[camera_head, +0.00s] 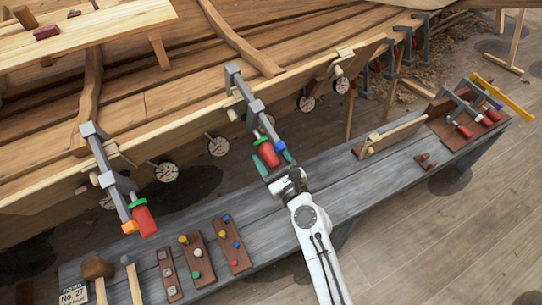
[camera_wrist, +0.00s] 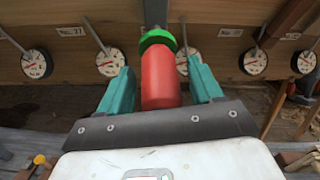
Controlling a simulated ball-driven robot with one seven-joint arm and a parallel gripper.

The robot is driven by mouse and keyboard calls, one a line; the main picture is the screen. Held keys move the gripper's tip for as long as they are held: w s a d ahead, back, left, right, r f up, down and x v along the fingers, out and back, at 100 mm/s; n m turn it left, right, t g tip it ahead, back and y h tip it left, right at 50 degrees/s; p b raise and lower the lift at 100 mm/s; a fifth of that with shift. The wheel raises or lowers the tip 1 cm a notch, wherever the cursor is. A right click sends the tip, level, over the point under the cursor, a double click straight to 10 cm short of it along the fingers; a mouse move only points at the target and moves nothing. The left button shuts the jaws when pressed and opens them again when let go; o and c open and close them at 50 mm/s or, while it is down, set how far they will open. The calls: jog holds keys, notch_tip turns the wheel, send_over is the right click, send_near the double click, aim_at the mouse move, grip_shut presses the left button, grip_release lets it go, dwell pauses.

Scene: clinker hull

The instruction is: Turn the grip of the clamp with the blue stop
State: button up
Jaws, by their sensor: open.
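The clamp with the blue stop (camera_head: 281,146) hangs on the hull's edge in the middle of the head view. Its red grip (camera_head: 268,155) points down toward my gripper (camera_head: 272,164). In the wrist view the red grip (camera_wrist: 160,82) stands between the two teal fingers of my gripper (camera_wrist: 160,66), with a green collar (camera_wrist: 157,38) at its far end. My gripper is open, one finger on each side of the grip. A narrow gap shows beside each finger. The blue stop is not visible in the wrist view.
Another clamp with an orange stop (camera_head: 130,227) and red grip hangs to the left. Round dial gauges (camera_head: 219,146) line the hull.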

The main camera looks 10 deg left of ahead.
jog(key=shift+c, duration=0.3)
jog(key=c, duration=0.9)
